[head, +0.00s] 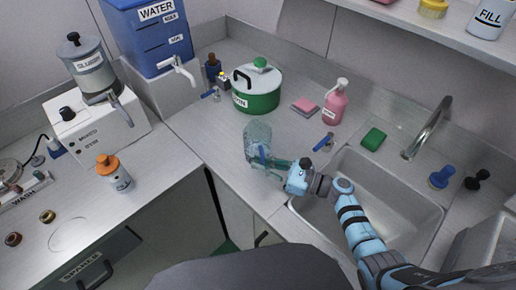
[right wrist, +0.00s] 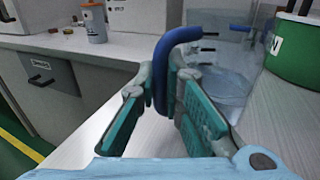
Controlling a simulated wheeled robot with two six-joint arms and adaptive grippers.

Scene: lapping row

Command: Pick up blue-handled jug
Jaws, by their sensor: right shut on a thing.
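The blue-handled jug (head: 257,137) is clear and see-through, and it appears upright at the counter's front edge, left of the sink. My right gripper (head: 270,168) reaches it from the right, its teal fingers at the jug's near side. In the right wrist view, the blue handle (right wrist: 176,42) runs down between the two fingers, which are shut on it. The clear jug body (right wrist: 225,86) shows behind the right finger. I cannot tell whether the jug's base touches the counter. My left gripper is not in view.
The sink (head: 385,190) lies right of the jug, with a blue-handled valve (head: 325,141) near its corner. A green pot (head: 256,90), pink sponge (head: 305,106) and pink bottle (head: 335,103) stand behind. A blue water tank (head: 150,40) is at left. Counter left of the jug is clear.

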